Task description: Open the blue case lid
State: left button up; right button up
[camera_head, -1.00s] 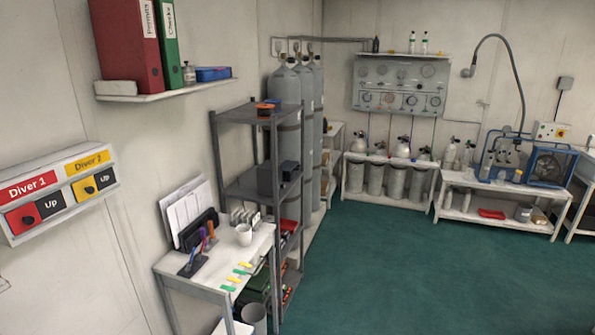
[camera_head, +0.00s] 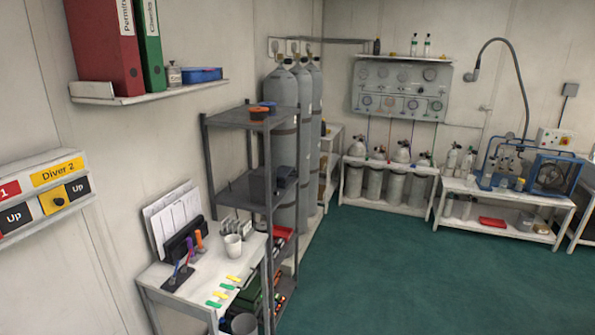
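A small blue box (camera_head: 201,75) sits on the white wall shelf (camera_head: 150,94) at upper left, to the right of the binders. It looks closed, but it is too small to make out a lid. I cannot tell whether it is the blue case. No other blue case is clearly visible. Neither of my grippers is in view.
Red (camera_head: 104,50) and green binders (camera_head: 149,42) stand on the wall shelf. Below are a small white table (camera_head: 166,275) with papers and a cup, and a grey rack (camera_head: 240,118). Gas cylinders (camera_head: 280,100) stand behind it. The green floor (camera_head: 400,275) is clear at centre and right.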

aim_at(284, 172)
jog(key=i+l+u, duration=0.1)
jog(key=i+l, duration=1.7)
